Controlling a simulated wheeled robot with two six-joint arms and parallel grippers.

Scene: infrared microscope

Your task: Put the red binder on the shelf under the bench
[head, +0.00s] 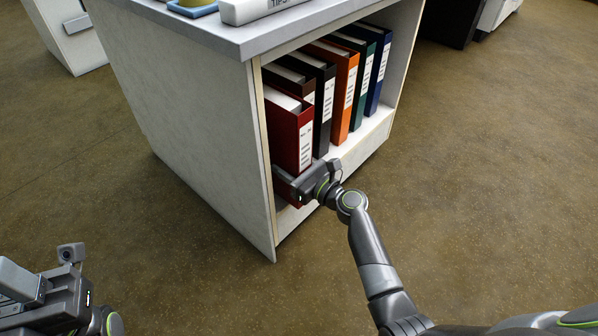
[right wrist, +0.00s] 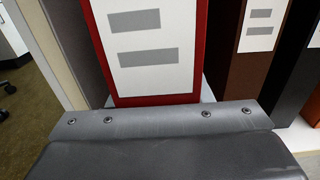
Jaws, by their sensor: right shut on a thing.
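The red binder (head: 292,128) stands upright at the left end of the shelf (head: 345,150) under the bench (head: 205,130), beside a brown binder. Its labelled spine faces out, and it sticks out a little further than the others. My right gripper (head: 290,183) is at the lower part of the binder and is shut on it; the fingertips are partly hidden. In the right wrist view the red binder's spine (right wrist: 152,100) with its white label rises just beyond the gripper body. My left gripper (head: 40,290) is at the lower left, far from the bench, and its jaws are not clear.
The brown binder (right wrist: 250,55) stands close on the right of the red one, with several black, orange, green and blue binders further along. The bench's left side panel is close on the left. A white box (head: 262,8) lies on the bench top. The floor in front is clear.

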